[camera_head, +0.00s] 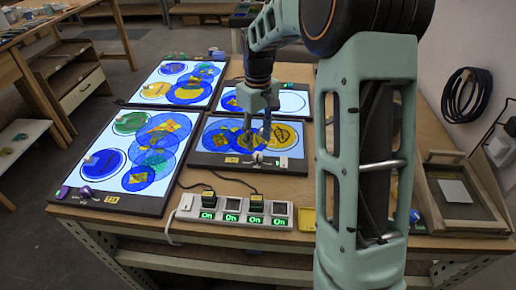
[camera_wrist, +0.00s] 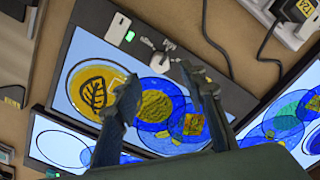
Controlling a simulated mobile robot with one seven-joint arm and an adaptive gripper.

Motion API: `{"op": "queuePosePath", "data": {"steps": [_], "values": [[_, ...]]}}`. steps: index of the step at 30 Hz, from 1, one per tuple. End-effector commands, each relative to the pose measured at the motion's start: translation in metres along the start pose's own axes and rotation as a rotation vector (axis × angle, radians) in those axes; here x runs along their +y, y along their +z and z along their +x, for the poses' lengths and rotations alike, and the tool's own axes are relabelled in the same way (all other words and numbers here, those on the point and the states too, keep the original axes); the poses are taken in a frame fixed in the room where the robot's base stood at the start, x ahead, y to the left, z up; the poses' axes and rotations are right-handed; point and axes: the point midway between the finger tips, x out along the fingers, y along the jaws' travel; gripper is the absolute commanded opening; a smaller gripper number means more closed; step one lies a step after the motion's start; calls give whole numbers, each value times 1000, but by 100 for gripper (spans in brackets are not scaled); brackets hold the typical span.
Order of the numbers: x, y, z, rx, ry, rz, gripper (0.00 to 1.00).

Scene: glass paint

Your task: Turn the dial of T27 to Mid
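A light panel (camera_head: 205,160) with blue and yellow painted circles lies at the table's middle; it fills much of the wrist view (camera_wrist: 75,75). Its front edge carries a silver-white dial (camera_head: 258,156), also seen in the wrist view (camera_wrist: 160,62), and a small yellow label (camera_head: 231,160) that is too small to read surely. My gripper (camera_head: 262,138) points down over this panel, close to the dial. In the wrist view its fingers (camera_wrist: 160,78) are spread, with the dial just beyond the gap between the tips. Nothing is held. The dial's setting marks are not legible.
A power strip (camera_head: 244,218) with plugs and green "On" displays lies in front. Other lit panels lie to the left (camera_head: 155,205) and behind (camera_head: 190,62). A wooden frame tray (camera_head: 480,220) stands at right. A white switch with a green light (camera_wrist: 118,28) sits beside the dial.

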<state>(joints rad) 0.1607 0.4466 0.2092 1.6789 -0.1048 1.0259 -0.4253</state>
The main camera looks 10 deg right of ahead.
Motion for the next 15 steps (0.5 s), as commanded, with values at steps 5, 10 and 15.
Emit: {"op": "queuePosePath", "data": {"steps": [5,10,15], "values": [[1,-1,-36,3,2,0,39],[0,-1,-54,2,1,0,39],[0,0,-59,-1,-1,0,39]]}}
